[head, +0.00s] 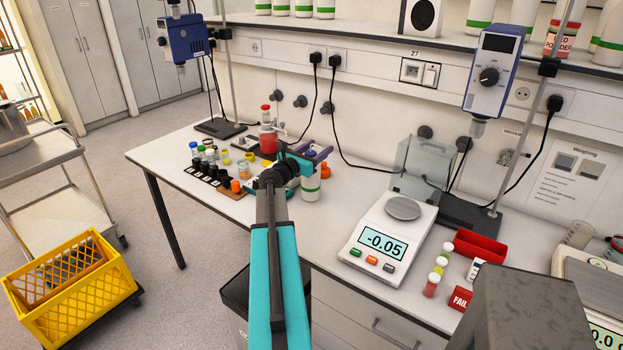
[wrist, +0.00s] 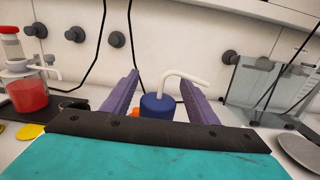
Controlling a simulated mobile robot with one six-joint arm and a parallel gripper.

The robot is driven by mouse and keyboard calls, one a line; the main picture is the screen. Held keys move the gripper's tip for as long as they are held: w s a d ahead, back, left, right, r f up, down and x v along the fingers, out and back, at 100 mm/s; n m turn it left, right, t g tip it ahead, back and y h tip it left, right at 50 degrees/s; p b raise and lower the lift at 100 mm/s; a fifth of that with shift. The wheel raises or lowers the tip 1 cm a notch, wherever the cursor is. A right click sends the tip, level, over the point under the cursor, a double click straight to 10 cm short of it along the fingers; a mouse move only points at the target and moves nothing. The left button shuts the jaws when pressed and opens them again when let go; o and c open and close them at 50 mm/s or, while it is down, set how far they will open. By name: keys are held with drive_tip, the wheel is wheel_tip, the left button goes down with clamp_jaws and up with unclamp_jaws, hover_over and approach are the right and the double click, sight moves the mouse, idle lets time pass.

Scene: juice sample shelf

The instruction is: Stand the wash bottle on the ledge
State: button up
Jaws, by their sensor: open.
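The wash bottle (head: 312,188) is white with a green band and stands upright on the bench. Its blue cap (wrist: 158,107) and bent white spout (wrist: 184,77) show in the wrist view; the body is hidden there behind my gripper mount. My gripper (head: 307,158) is at the bottle's top, with its purple fingers open. In the wrist view the open gripper (wrist: 160,82) has one finger on each side of the cap, with visible gaps. A long ledge (head: 370,46) runs along the wall above the bench, with white green-banded bottles on it.
A red flask (head: 268,141) stands behind the bottle at left, also in the wrist view (wrist: 26,92). Vials in a black rack (head: 207,171) stand left of my gripper. A scale (head: 388,238) with a glass screen (head: 408,165) stands at right. Black cables hang behind.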

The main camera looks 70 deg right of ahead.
clamp_jaws()
drive_tip(key=shift+r, duration=0.25)
idle(0.4)
wheel_tip(320, 180, up, 10)
drive_tip(key=b, duration=0.1)
drive_tip(key=shift+f+b, duration=0.2)
drive_tip(key=shift+b, duration=0.2)
idle(0.8)
